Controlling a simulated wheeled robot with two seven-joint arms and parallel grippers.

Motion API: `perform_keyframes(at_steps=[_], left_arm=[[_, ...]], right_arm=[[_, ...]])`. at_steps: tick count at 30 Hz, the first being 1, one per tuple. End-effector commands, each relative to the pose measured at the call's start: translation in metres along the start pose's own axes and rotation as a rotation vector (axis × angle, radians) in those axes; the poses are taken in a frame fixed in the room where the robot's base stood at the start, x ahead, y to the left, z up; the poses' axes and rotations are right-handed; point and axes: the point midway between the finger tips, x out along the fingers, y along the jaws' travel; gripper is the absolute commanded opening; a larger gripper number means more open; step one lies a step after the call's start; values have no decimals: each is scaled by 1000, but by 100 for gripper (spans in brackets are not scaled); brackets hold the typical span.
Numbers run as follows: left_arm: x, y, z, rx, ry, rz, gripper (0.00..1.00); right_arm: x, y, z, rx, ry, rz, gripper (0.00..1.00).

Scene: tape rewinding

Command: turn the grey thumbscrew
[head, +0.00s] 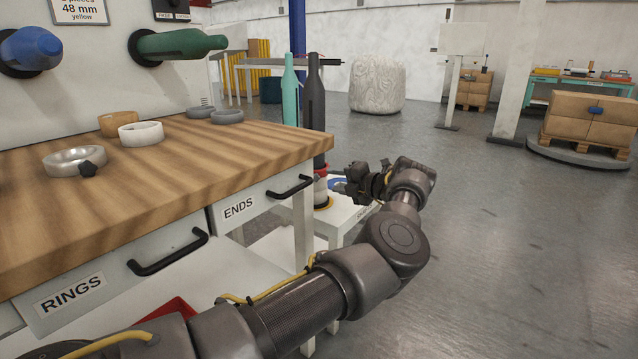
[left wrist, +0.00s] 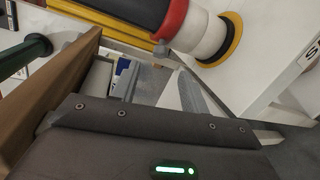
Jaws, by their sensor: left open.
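A small grey screw (left wrist: 161,48) shows in the left wrist view at the edge of a red collar (left wrist: 173,18); it looks like the grey thumbscrew. The red collar sits around a dark spindle, next to a white roll (left wrist: 203,37) and a yellow-edged disc (left wrist: 232,40). In the head view the dark bottle-shaped spindle (head: 313,100) stands past the bench corner, with the collar low on it. My left gripper (head: 338,178) is open just right of the spindle, apart from the screw. My right gripper is not in view.
The wooden bench (head: 200,165) carries several rings, one with a black knob (head: 88,169). Drawer handles (head: 170,252) stick out in front. A teal spindle (head: 290,95) stands beside the dark one.

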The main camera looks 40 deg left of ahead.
Motion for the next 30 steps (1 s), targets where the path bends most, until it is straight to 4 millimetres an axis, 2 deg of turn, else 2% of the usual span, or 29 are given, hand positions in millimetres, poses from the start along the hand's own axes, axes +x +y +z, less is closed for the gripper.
perform_keyframes(at_steps=[1, 6, 12, 16, 24, 26, 30], left_arm=[[12, -3, -1, -1, 3, 2, 45], [43, -2, -1, -1, 1, 1, 45], [68, -2, 0, 0, 0, 1, 45], [74, -1, 0, 0, -1, 0, 45], [75, 0, 0, 0, 0, 1, 45], [75, 0, 0, 0, 0, 1, 40], [75, 0, 0, 0, 0, 1, 21]], right_arm=[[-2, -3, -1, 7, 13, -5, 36], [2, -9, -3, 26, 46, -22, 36], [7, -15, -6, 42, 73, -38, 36], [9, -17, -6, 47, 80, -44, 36], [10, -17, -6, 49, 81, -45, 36], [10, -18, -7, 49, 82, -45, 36], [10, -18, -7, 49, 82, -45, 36]])
